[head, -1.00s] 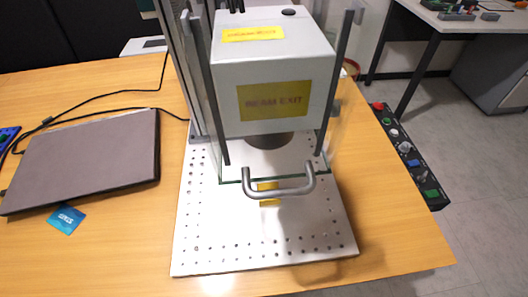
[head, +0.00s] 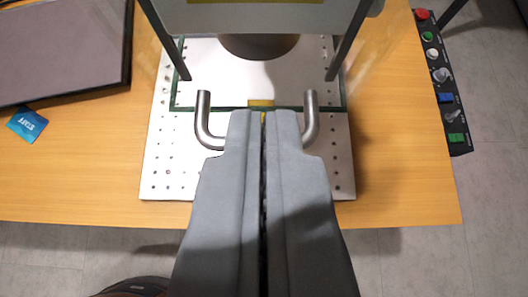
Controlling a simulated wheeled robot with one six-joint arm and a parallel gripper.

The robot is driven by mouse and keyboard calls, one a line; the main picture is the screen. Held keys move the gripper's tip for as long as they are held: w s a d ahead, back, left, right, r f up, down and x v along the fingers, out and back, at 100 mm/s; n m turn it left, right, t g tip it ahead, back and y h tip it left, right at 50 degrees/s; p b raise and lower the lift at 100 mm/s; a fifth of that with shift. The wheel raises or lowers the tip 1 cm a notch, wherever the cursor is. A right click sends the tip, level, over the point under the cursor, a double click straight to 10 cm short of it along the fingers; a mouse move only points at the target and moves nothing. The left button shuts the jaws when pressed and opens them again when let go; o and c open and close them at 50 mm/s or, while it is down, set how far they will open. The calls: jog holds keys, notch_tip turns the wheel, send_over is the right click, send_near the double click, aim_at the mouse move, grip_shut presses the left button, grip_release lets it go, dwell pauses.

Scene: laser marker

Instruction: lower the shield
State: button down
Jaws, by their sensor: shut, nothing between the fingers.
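The shield (head: 190,107) is a clear panel with dark green edges, around the space under the marker head. Its lower front edge shows above the perforated metal plate (head: 165,182); I cannot tell how large the gap is. A grey U-shaped handle (head: 204,122) sticks out from the shield's front. My gripper (head: 263,116) is shut and empty, with its fingertips in front of the handle's middle. The fingers hide the handle's crossbar, and I cannot tell whether they touch it.
The marker head (head: 290,15) is above, with a dark round lens (head: 258,45) below it. Dark rails flank the shield. A control box (head: 441,85) runs along the table's right side. The table's front strip is clear.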

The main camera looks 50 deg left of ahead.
jog(key=shift+w+a+f, duration=0.15)
jog(key=shift+f, duration=0.6)
jog(key=shift+w+a+f, duration=0.15)
jog(key=shift+a+f, duration=0.05)
jog(key=shift+f, duration=0.55)
jog(key=shift+w+a+f, duration=0.15)
jog(key=shift+f, duration=0.6)
notch_tip(320, 180, down, 18)
jog(key=shift+f, duration=0.2)
jog(key=w+a+r+v, duration=0.1)
jog(key=r+v, duration=0.1)
jog(key=v, duration=1.1)
jog(key=shift+a+r, duration=0.15)
jog(key=shift+r, duration=0.25)
